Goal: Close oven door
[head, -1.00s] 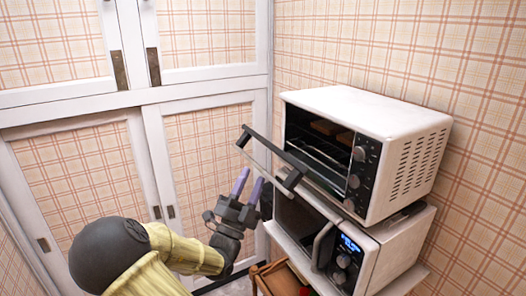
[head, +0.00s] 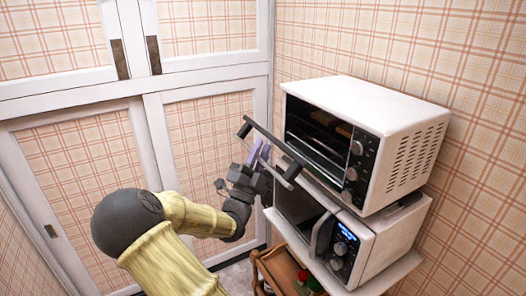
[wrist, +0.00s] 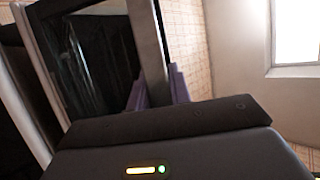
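The white toaster oven (head: 400,135) stands on top of a microwave on the right in the head view. Its glass door (head: 268,146) is open, hinged low and tilted outward, with a dark handle bar (head: 265,148) along its outer edge. My gripper (head: 259,152) is beside the door's outer edge, on its underside, with purple fingers pointing up.
The microwave (head: 370,250) sits directly below the oven on a white shelf. A wooden cart (head: 280,272) with small items stands below. White-framed plaid cupboard doors (head: 205,150) are behind my arm. A bright window (wrist: 296,35) shows in the wrist view.

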